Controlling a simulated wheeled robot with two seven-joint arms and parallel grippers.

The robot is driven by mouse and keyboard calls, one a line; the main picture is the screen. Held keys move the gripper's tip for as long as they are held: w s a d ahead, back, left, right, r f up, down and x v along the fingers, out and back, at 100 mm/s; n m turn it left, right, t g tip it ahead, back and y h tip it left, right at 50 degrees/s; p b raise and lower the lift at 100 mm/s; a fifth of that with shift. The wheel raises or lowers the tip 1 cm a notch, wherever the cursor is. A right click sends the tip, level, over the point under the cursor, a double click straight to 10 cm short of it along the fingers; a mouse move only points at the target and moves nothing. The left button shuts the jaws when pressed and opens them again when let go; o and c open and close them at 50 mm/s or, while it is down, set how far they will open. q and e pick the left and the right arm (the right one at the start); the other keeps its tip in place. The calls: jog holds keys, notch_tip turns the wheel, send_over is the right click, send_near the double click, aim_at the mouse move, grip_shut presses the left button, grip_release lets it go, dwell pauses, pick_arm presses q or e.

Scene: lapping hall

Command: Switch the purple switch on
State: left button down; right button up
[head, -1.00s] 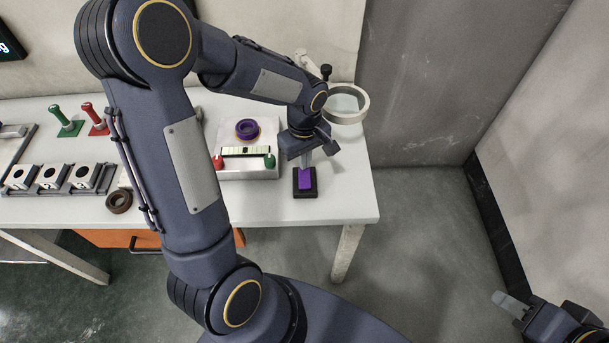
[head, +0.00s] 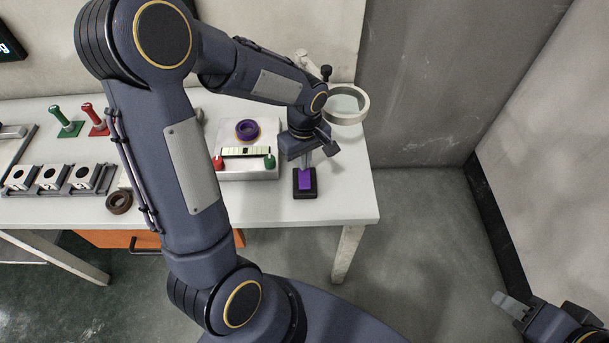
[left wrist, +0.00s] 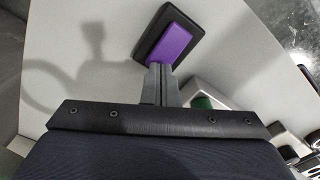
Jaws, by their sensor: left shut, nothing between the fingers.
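The purple switch (head: 305,181) is a purple rocker in a black base on the white table, near its right end. It also shows in the left wrist view (left wrist: 171,41), just beyond the fingertips. My left gripper (head: 306,168) is shut and empty, pointing down at the far end of the switch. In the left wrist view the closed fingers (left wrist: 156,70) overlap the near edge of the black base; whether they touch the rocker I cannot tell. My right gripper (head: 510,303) is at the lower right edge, far from the table; its jaw state is unclear.
A white box with a purple ring (head: 247,129) and a gauge (head: 245,152) stands left of the switch. A magnifier (head: 346,104) stands behind my left gripper. Green (head: 65,120) and red (head: 94,119) levers and a fixture row (head: 52,178) are further left. The table's right front corner is clear.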

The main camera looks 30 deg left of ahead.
pick_arm(q)
jog(key=shift+f+b, duration=0.9)
jog(key=shift+f, duration=0.1)
dwell(0.9)
jog(key=shift+r+p, duration=2.65)
jog(key=shift+r, duration=0.95)
